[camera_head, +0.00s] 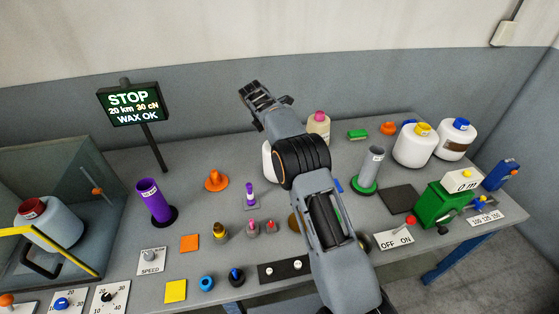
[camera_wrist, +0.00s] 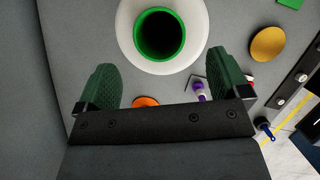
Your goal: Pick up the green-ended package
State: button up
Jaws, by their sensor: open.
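The green-ended package (camera_wrist: 193,55) is a white round bobbin with a dark hollow green tube end (camera_wrist: 141,50), at the top middle of the wrist view. In the head view a white body (camera_head: 267,164), which looks like the same package, shows behind my arm; its end is hidden there. My gripper (camera_head: 258,93) is raised above the table in the head view. Its two green-padded fingers (camera_wrist: 160,62) are open and empty in the wrist view, spread to either side and short of the green end. I see no contact.
A cream pink-topped bobbin (camera_head: 318,128) stands right of my arm. White bobbins with yellow (camera_head: 413,148) and blue (camera_head: 454,142) ends stand farther right. A grey tube on a green base (camera_head: 371,167) and an orange cone (camera_head: 216,181) stand nearby. A sign (camera_head: 130,104) rises at the back left.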

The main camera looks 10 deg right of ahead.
jog(key=shift+p+x, duration=0.75)
jog(key=shift+x, duration=2.15)
jog(key=shift+d+r, duration=0.1)
jog(key=shift+d, duration=0.05)
jog(key=shift+c, duration=0.3)
grip_shut()
jog(key=shift+w+r, duration=0.1)
